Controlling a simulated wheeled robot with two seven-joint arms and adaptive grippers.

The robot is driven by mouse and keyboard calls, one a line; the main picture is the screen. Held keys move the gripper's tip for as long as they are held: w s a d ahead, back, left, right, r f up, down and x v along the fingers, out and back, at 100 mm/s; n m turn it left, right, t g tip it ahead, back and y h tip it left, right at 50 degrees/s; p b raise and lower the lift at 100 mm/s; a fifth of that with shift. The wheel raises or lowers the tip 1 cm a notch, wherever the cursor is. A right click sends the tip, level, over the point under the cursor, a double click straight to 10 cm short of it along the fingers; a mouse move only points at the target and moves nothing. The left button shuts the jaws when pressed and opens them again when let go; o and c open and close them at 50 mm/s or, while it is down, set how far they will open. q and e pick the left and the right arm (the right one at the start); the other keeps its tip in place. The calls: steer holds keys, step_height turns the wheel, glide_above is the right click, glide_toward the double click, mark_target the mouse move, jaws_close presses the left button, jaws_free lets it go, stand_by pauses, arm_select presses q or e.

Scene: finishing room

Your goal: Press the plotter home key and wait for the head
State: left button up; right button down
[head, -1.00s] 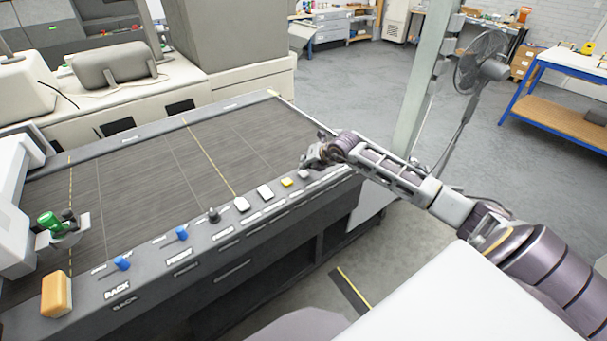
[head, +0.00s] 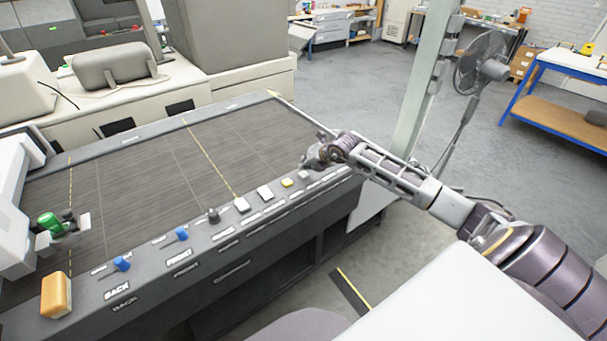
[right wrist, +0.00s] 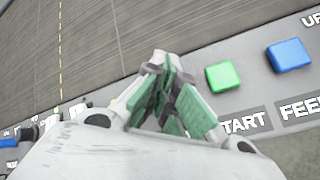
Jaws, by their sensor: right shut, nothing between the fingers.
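The plotter (head: 150,170) has a wide dark bed with a control strip along its near edge. My right gripper (head: 316,158) is over the far right end of this strip, shut and empty. In the right wrist view its green-padded fingers (right wrist: 168,75) are closed together left of a green key (right wrist: 223,76) above a START label. A blue key (right wrist: 289,55) sits above a FEED label. I cannot make out a home label. The plotter head (head: 65,230), with a green top, is at the bed's left side on the pale gantry (head: 12,200). My left gripper is out of view.
The strip also carries an orange block (head: 56,295), blue levers (head: 121,264), a black knob (head: 213,215), white keys (head: 242,204) and a yellow key (head: 287,183). A pale post (head: 412,120) and a fan (head: 480,65) stand beyond my right arm.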

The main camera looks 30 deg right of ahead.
steer(key=shift+f+b, duration=0.9)
steer(key=shift+f, duration=0.1)
stand_by(1.5)
steer(key=shift+r, duration=0.15)
steer(key=shift+r+p, duration=0.45)
steer(key=shift+r, duration=0.35)
